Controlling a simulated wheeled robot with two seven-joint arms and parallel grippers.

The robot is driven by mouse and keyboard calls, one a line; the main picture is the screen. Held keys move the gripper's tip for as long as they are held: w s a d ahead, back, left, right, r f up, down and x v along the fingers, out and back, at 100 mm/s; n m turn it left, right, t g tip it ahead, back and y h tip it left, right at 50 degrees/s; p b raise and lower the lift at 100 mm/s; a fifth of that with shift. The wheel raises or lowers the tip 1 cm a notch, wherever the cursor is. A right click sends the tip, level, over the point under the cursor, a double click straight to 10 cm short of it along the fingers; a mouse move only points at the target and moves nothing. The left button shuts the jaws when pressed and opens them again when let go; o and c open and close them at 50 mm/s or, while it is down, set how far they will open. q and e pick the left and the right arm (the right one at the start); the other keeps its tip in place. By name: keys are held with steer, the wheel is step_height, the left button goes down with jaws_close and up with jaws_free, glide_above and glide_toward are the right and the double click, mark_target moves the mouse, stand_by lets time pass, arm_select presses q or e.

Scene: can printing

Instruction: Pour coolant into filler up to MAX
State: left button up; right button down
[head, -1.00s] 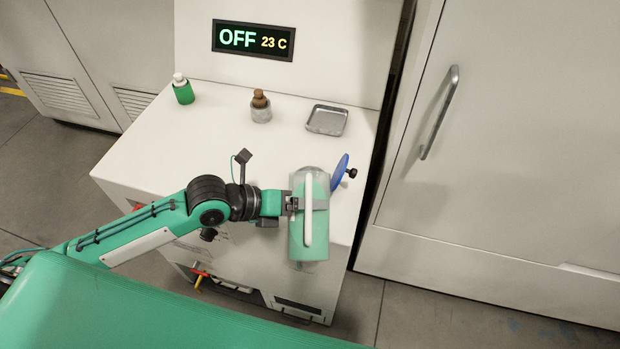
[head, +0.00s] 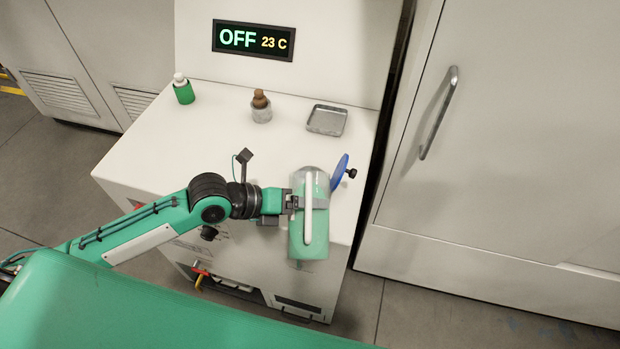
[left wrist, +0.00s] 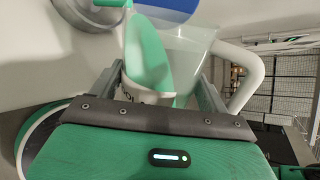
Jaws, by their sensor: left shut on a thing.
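A clear jug (head: 309,232) with green coolant and a white handle is in my left gripper (head: 293,203), over the front right part of the machine top. In the left wrist view, the fingers (left wrist: 158,88) are shut on the jug (left wrist: 185,58), and its white handle (left wrist: 245,75) curves out to the right. The green liquid lies slanted in the jug there. A blue round cap (head: 340,173) stands tilted just right of the jug. The filler opening and its MAX mark cannot be made out; the jug covers that area in the head view. My right gripper is not in view.
On the white machine top (head: 215,125) stand a green bottle (head: 183,90), a brown-topped container (head: 261,106) and a grey metal tray (head: 327,120). The display (head: 253,40) reads OFF 23 C. A large cabinet (head: 500,150) is close on the right.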

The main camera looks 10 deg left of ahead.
arm_select(q)
steer(key=shift+w+r+n+g+p, duration=0.25)
steer(key=shift+r+n+g+p, duration=0.35)
steer(key=shift+p, duration=1.2)
stand_by(2.5)
steer(key=shift+w+a+r, duration=0.1)
steer(key=shift+w+r, duration=0.05)
stand_by(0.8)
